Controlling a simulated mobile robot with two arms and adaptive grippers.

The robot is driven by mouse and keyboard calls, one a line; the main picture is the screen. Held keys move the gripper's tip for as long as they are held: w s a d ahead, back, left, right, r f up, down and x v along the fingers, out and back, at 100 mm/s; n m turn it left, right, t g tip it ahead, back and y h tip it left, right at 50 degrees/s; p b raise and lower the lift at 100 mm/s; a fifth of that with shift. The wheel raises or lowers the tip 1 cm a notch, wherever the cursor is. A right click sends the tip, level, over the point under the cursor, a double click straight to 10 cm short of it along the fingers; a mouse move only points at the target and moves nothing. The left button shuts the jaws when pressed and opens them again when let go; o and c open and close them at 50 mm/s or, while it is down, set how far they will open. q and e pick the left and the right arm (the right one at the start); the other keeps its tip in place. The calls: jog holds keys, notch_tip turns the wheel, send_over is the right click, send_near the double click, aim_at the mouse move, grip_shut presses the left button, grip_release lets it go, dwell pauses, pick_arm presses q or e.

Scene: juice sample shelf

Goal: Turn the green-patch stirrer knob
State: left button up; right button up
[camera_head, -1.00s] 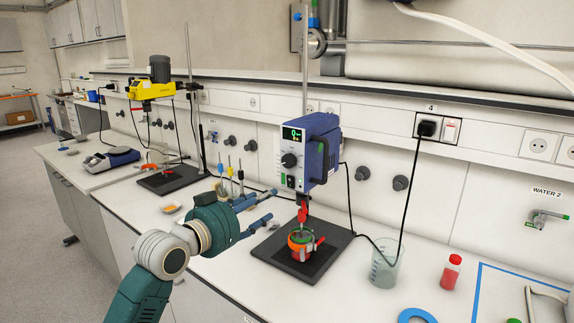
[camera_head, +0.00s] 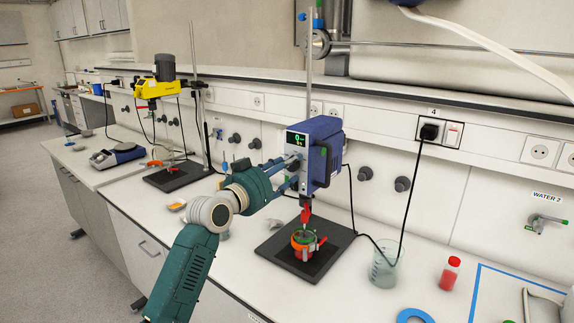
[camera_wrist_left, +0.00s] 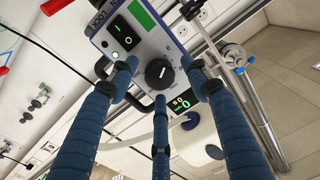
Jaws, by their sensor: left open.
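The blue overhead stirrer (camera_head: 325,150) hangs on its stand, with a pale front panel. In the left wrist view its black round knob (camera_wrist_left: 159,73) has a white pointer mark. My right gripper is out of view.
Below the stirrer, an orange vessel (camera_head: 303,242) stands on a dark base plate (camera_head: 275,245). A glass beaker (camera_head: 384,266) and a red bottle (camera_head: 450,272) stand to the right. A yellow stirrer (camera_head: 155,88) stands farther left. A black cable (camera_head: 408,200) hangs from the wall socket.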

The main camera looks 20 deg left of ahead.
pick_arm(q)
jog(key=c, duration=1.1)
jog(key=shift+c, duration=0.2)
jog(key=shift+m+b, duration=1.15)
jog(key=shift+m, duration=4.75)
jog(key=shift+f, duration=0.1)
